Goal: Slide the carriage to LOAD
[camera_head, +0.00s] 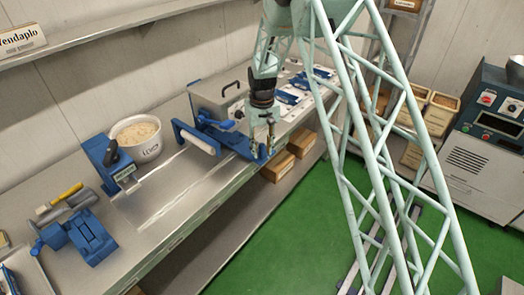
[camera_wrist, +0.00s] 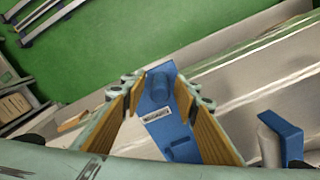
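My gripper (camera_head: 262,132) points down over the carriage's right end at the bench's front edge. In the wrist view my gripper (camera_wrist: 158,80) has its two fingers spread apart. The blue plate (camera_wrist: 178,130) with a small white label shows between them, and a raised blue knob (camera_wrist: 160,87) sits between the fingertips. I see no clear contact with the knob. The label's text is too small to read, and I cannot make out a LOAD mark.
A white tub (camera_head: 137,140) of pale mass stands behind the rails, beside a blue upright stand (camera_head: 105,160). A blue clamp device (camera_head: 90,235) is at the bench's left. A grey box (camera_head: 220,95) stands beyond the carriage. Cardboard boxes (camera_head: 278,166) sit below the bench.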

